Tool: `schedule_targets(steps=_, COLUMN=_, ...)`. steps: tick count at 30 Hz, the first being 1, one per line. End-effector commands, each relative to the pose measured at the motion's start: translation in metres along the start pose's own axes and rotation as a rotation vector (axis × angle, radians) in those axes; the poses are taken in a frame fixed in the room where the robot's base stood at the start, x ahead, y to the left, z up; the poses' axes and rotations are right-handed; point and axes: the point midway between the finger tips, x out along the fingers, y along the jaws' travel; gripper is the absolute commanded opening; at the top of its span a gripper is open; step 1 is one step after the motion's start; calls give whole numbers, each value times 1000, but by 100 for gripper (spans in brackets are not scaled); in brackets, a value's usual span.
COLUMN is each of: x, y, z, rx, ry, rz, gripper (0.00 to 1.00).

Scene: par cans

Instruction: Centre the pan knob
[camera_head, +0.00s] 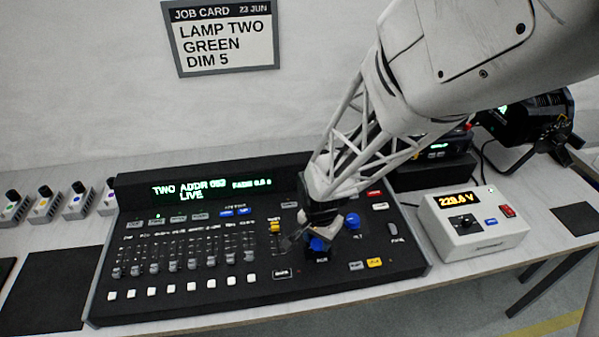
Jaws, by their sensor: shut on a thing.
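The lighting console (210,297) lies on the bench with two blue knobs on its right half. My gripper (318,236) comes down from above and is shut on the left, nearer blue knob (318,245), which I take to be the pan knob. The small label below it is too blurred to read surely. The jaws hide most of this knob, so its pointer cannot be seen. The other blue knob (353,221) stands just to the right and behind, apart from the jaws. The console display (212,188) shows TWO, an address and LIVE in green.
Several faders (191,262) and white buttons fill the console's left half. A lamp (530,120) is at the far right. A job card (222,38) hangs on the wall. My arm covers the console's rear right.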

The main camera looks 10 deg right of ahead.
Motion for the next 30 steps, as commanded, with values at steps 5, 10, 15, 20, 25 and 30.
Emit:
schedule_targets(steps=5, x=0, y=0, z=0, rx=-160, ry=0, rz=0, gripper=20)
schedule_targets(steps=10, x=0, y=0, z=0, rx=-323, ry=0, rz=0, gripper=20)
schedule_targets(steps=15, x=0, y=0, z=0, rx=-479, ry=0, rz=0, gripper=20)
schedule_targets(steps=20, x=0, y=0, z=0, rx=-605, ry=0, rz=0, gripper=20)
schedule_targets(steps=25, x=0, y=0, z=0, rx=-702, ry=-1, rz=0, gripper=20)
schedule_targets(steps=30, x=0, y=0, z=0, rx=-756, ry=-1, rz=0, gripper=20)
